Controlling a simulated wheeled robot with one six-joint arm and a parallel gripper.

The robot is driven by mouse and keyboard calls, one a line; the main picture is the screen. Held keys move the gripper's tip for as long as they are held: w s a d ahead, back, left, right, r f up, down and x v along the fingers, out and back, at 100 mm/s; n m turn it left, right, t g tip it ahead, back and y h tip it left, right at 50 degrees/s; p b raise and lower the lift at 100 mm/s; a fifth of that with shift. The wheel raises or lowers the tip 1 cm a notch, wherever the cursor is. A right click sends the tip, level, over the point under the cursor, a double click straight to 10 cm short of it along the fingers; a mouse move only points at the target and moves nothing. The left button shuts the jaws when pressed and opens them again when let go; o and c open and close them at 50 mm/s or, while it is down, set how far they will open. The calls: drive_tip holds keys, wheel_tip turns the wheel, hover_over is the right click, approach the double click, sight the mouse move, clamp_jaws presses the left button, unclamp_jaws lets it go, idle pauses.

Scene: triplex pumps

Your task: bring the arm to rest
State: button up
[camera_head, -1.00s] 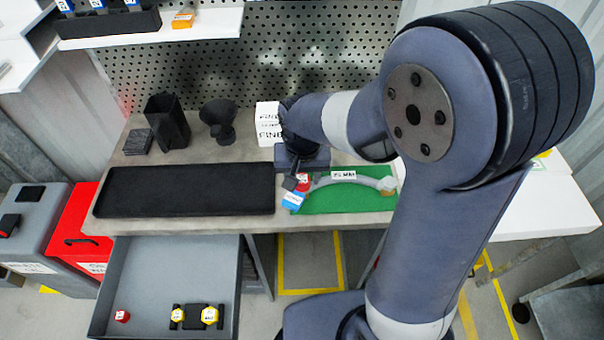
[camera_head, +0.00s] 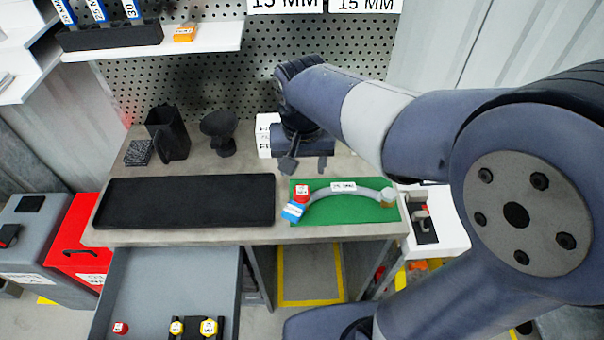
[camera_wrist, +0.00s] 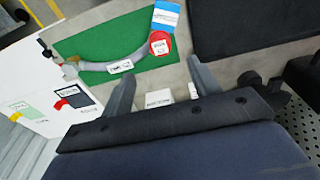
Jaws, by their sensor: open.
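My gripper (camera_head: 306,165) is above the back of the workbench, in front of the pegboard and partly covering a white box (camera_head: 264,135). In the wrist view my gripper (camera_wrist: 165,72) shows two grey fingers spread apart with nothing held between them. A green mat (camera_head: 372,212) lies on the bench to the front right of my gripper. On it lies a curved grey hose (camera_head: 325,192) with a white label, a red-capped part (camera_head: 302,192) and a blue-and-white tag (camera_head: 292,212) at its left end. The wrist view also shows the hose (camera_wrist: 100,66).
A black tray (camera_head: 190,202) lies left of the mat. A black jug (camera_head: 168,135) and a black funnel (camera_head: 219,130) stand behind it. An open grey drawer (camera_head: 160,285) holds red-capped and yellow parts. A shelf (camera_head: 150,45) is above left.

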sight(302, 191)
drive_tip(key=shift+s+r, duration=0.1)
drive_tip(key=shift+r, duration=0.5)
drive_tip(key=f, duration=0.3)
drive_tip(key=w+f, duration=0.1)
drive_tip(key=f, duration=0.7)
drive_tip(key=shift+w, duration=0.15)
drive_tip(key=shift+r, duration=0.4)
drive_tip(key=shift+r+p, duration=0.15)
drive_tip(key=shift+p, duration=0.15)
